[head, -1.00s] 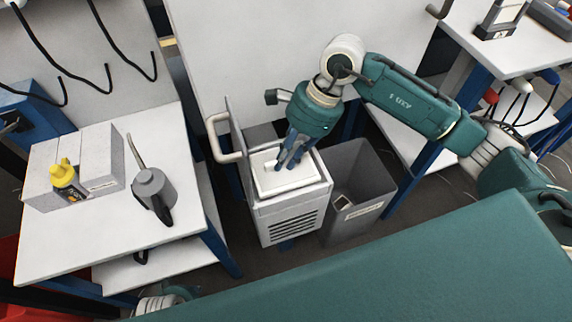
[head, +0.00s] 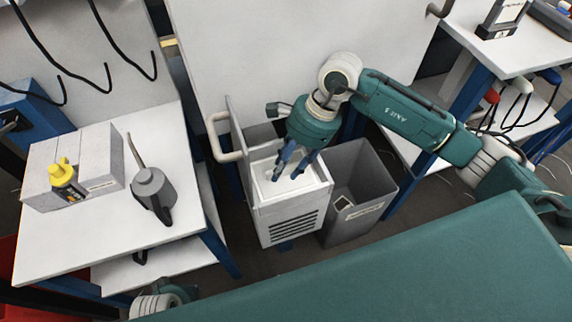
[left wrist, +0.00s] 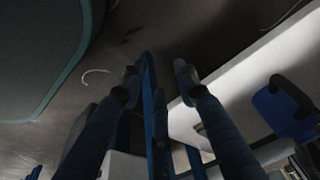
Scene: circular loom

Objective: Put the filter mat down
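The white filter mat (head: 296,186) lies flat in the open top of a light-grey vented box (head: 291,226). My right gripper (head: 285,174) points down just above the mat, its blue fingers spread apart. I cannot tell whether the fingertips still touch the mat. My left gripper (left wrist: 156,74) shows open and empty in the left wrist view, over the floor beside a table edge. In the head view only a bit of my left arm shows at the bottom; its gripper is hidden there.
The box's lid with a handle (head: 226,142) stands open at its left. A grey bin (head: 362,180) stands close at its right.

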